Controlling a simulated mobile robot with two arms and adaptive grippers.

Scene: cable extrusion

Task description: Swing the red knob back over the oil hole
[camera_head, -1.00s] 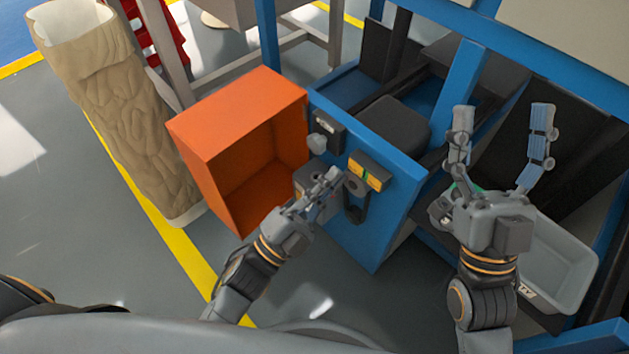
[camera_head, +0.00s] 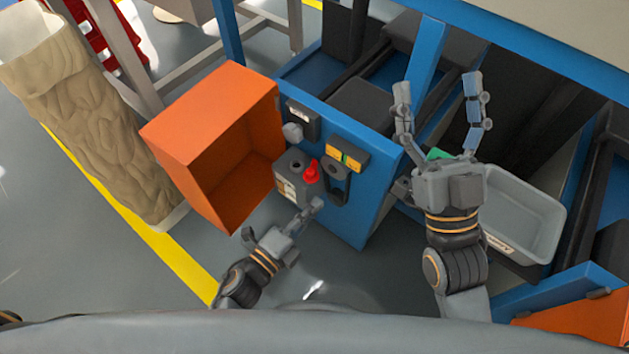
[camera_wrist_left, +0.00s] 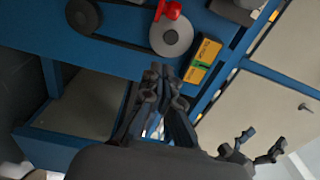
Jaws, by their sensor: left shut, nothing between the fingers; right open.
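The red knob (camera_head: 311,172) stands on the right part of a small grey box (camera_head: 286,183) on the blue machine's front. A small dark spot, apparently the oil hole (camera_head: 296,166), shows on the box's top, left of the knob. In the left wrist view the red knob (camera_wrist_left: 169,10) is at the top edge, partly cut off. My left gripper (camera_head: 313,208) is shut and empty, below the knob and apart from it; its fingers (camera_wrist_left: 163,76) are together in the wrist view. My right gripper (camera_head: 437,90) is open and empty, fingers pointing up, far right of the knob.
An open orange box (camera_head: 207,140) stands left of the knob. A yellow-labelled control (camera_head: 348,156) and a dark belt guard (camera_head: 336,186) are right of it. Floor is clear below the machine.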

